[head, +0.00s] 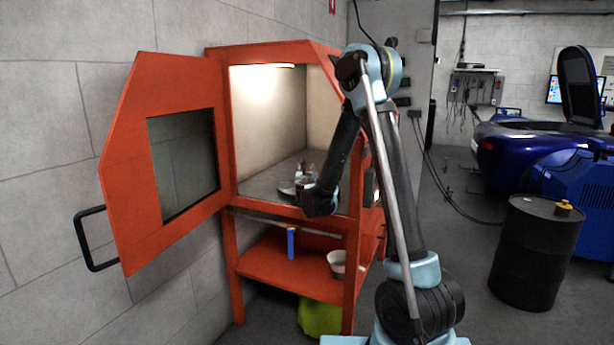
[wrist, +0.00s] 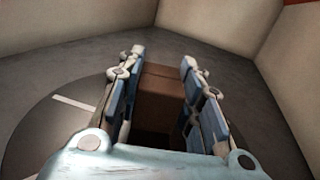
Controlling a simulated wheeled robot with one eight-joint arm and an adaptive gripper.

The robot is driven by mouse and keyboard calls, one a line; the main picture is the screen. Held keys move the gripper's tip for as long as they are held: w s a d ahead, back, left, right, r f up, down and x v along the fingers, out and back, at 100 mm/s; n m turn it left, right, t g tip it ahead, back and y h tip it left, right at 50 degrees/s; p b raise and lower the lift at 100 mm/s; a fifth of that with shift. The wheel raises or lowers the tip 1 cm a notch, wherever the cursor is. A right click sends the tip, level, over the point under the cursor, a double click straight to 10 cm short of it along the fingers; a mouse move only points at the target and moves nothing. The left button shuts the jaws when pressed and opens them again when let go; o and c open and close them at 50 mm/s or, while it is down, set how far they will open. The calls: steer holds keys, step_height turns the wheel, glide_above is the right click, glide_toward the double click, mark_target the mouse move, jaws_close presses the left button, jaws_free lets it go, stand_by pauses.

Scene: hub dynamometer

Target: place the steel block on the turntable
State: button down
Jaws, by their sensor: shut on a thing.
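The steel block (wrist: 161,92) looks brownish and boxy in the wrist view, between the two fingers of my gripper (wrist: 162,60). The gripper is shut on it. The turntable (wrist: 50,125) is a dark grey disc with a white mark, showing around and below the gripper. The block is over the disc area; I cannot tell whether it touches it. In the head view, my gripper (head: 305,178) is inside the orange cabinet, partly hidden by my arm. A piece of the turntable (head: 286,188) shows left of it. The block is not distinct there.
The orange cabinet (head: 222,125) has its windowed door (head: 130,190) swung open to the left. On the lower shelf (head: 265,268) are a blue upright item (head: 291,243) and a bowl (head: 337,262). A black drum (head: 533,255) stands at right.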

steer(key=shift+f, duration=0.25)
steer(key=c, duration=1.1)
jaws_free()
